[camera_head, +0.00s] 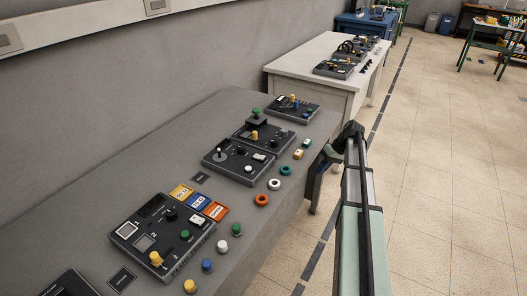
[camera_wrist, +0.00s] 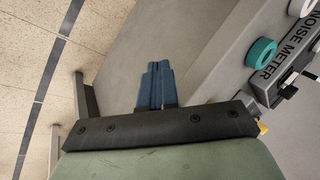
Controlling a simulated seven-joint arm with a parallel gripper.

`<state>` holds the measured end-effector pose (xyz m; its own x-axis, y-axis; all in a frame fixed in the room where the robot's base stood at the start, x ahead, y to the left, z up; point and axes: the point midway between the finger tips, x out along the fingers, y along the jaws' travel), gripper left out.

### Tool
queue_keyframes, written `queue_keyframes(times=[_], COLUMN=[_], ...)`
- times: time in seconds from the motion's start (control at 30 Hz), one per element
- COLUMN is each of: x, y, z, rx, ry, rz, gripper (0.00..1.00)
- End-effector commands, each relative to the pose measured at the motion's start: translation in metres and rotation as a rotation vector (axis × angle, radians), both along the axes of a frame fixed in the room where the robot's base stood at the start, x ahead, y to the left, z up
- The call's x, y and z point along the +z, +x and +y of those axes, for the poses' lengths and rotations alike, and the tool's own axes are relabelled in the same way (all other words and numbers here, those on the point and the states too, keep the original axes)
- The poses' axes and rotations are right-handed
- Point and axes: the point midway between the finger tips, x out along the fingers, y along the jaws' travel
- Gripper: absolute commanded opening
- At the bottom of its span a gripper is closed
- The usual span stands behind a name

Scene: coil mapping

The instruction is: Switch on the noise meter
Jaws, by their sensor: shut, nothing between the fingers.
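A teal round part (camera_wrist: 261,53) and a black knob (camera_wrist: 288,91) sit beside the label. The panel is cut off by the frame, so most of the meter is hidden there. I cannot tell which device in the head view it is. My gripper (camera_wrist: 158,66) has its blue fingers together and empty. It is apart from the panel, to its left in the wrist view. In the head view my arm reaches along the right edge of the grey table.
Several dark control boxes (camera_head: 162,236) stand on the grey table (camera_head: 92,190). Loose rings and knobs lie along its right edge, including an orange ring (camera_head: 261,200). A white table (camera_head: 305,76) with more devices stands behind.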

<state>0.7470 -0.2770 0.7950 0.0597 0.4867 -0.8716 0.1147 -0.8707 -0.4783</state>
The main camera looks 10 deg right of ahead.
Motion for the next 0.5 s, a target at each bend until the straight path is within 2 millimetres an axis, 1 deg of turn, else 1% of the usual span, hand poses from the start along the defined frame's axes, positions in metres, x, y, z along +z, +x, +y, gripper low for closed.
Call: queue_keyframes(times=[0.03,0.07,0.1,0.17,0.2,0.27,0.3,0.47,0.5], x=[0.017,0.025,0.037,0.053,0.065,0.081,0.090,0.125,0.133], y=[0.007,0.010,0.014,0.020,0.024,0.029,0.033,0.043,0.045], z=[-0.005,-0.005,-0.004,0.004,0.012,0.029,0.042,0.088,0.100], rx=[0.012,0.023,0.041,0.073,0.100,0.147,0.179,0.295,0.325], ry=[-0.006,-0.009,-0.018,-0.037,-0.054,-0.084,-0.105,-0.187,-0.206], rz=[-0.021,-0.031,-0.046,-0.066,-0.081,-0.101,-0.114,-0.161,-0.173], gripper=[0.00,0.00,0.00,0.00,0.00,0.00,0.00,0.00,0.00])
